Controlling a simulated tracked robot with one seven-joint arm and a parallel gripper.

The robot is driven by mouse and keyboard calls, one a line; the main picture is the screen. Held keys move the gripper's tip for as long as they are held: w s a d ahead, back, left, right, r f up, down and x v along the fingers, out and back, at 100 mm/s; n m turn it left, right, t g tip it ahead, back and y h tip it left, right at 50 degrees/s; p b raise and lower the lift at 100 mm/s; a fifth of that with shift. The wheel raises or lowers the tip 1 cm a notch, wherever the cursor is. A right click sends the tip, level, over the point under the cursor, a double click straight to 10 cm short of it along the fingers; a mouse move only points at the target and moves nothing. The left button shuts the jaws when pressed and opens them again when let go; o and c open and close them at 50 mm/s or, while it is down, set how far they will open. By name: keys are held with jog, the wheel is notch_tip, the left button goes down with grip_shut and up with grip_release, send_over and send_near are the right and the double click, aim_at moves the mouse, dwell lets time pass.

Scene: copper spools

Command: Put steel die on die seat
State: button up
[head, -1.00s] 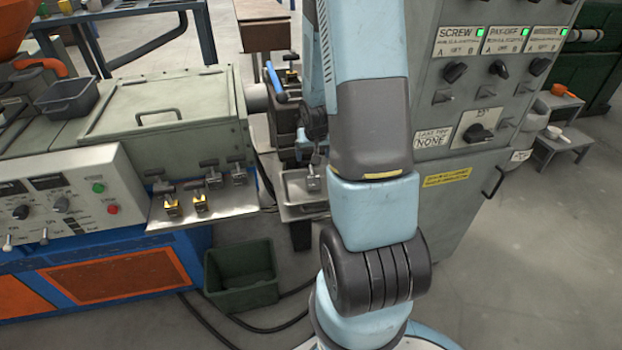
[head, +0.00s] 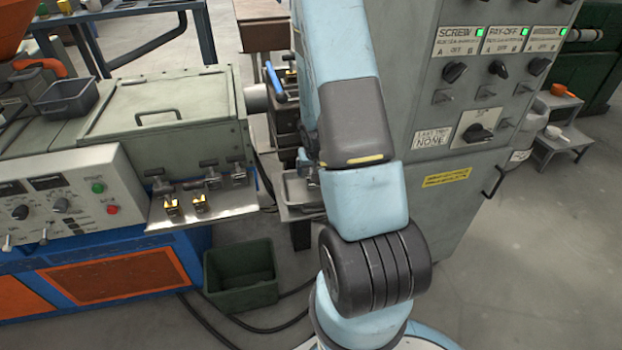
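Several small tools with dark T-shaped handles stand on the steel shelf (head: 225,204) at the front of the extruder. Two in front have brass-coloured lower parts, one at the left (head: 172,207) and one beside it (head: 200,203). Two behind have grey steel-looking lower parts, one nearer the middle (head: 213,180) and one at the right (head: 237,173). I cannot tell which of these is the steel die. A small steel tray (head: 294,206) lies right of the shelf, partly covered by my arm. I cannot make out the die seat. My gripper is hidden behind my arm.
A dark machine head with a blue handle (head: 274,82) stands behind the tray. A green bin (head: 241,276) sits on the floor below the shelf. A grey control cabinet (head: 440,215) rises close on the right. Black cables run along the floor.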

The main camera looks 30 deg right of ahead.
jog(key=shift+x, duration=2.8)
jog(key=shift+s, duration=0.1)
grip_shut()
